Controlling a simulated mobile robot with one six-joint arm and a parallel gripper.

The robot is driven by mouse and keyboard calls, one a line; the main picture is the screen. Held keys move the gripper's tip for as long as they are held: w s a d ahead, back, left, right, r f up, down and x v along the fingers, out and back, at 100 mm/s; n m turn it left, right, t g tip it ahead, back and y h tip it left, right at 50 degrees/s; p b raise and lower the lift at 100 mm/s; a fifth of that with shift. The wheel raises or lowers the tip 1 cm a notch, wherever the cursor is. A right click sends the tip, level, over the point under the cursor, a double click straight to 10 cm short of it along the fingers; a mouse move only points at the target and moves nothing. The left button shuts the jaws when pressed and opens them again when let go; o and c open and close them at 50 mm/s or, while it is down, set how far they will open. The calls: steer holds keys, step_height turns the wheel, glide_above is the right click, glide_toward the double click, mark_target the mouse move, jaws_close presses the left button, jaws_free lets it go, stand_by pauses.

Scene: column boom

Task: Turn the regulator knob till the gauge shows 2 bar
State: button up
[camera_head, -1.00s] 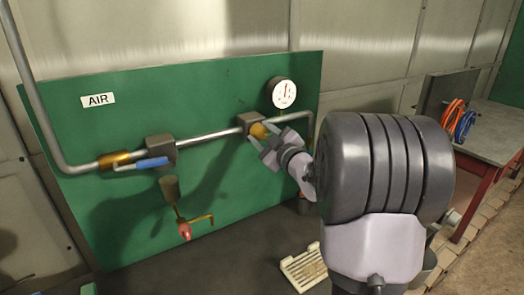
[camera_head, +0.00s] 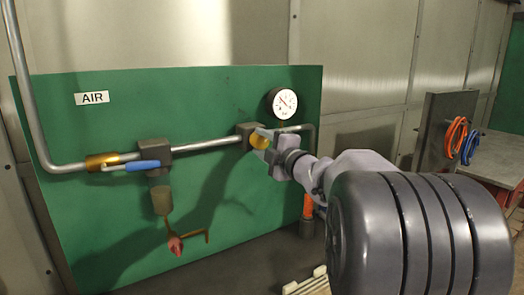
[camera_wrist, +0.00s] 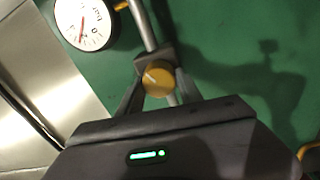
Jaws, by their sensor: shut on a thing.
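The yellow regulator knob (camera_wrist: 157,81) has a pale line on its face and sits on a dark regulator block (camera_head: 245,130) in the pipe. My gripper (camera_head: 268,139) is shut on the knob, one finger on each side of it in the wrist view. The knob shows only partly beside my fingers in the head view (camera_head: 259,139). The round white pressure gauge (camera_head: 283,103) is above and right of the knob. It also shows in the wrist view (camera_wrist: 85,22), cut off at the top and tilted, with a red needle. Its numbers are too small to read surely.
A valve with a blue lever (camera_head: 142,165) is on the pipe at left. A red-tipped drain part (camera_head: 176,244) hangs below it. Orange and blue hose coils (camera_head: 469,147) hang at right near a table (camera_head: 498,155). A pale slatted thing (camera_head: 308,283) lies low in front.

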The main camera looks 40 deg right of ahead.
steer(key=shift+n, duration=0.5)
steer(key=o, duration=1.4)
steer(key=shift+c, duration=0.2)
steer(key=s+a+p, duration=0.1)
steer(key=s+p, duration=0.1)
steer(key=s, duration=1.5)
steer(key=shift+s+f, duration=0.2)
steer(key=shift+f, duration=0.2)
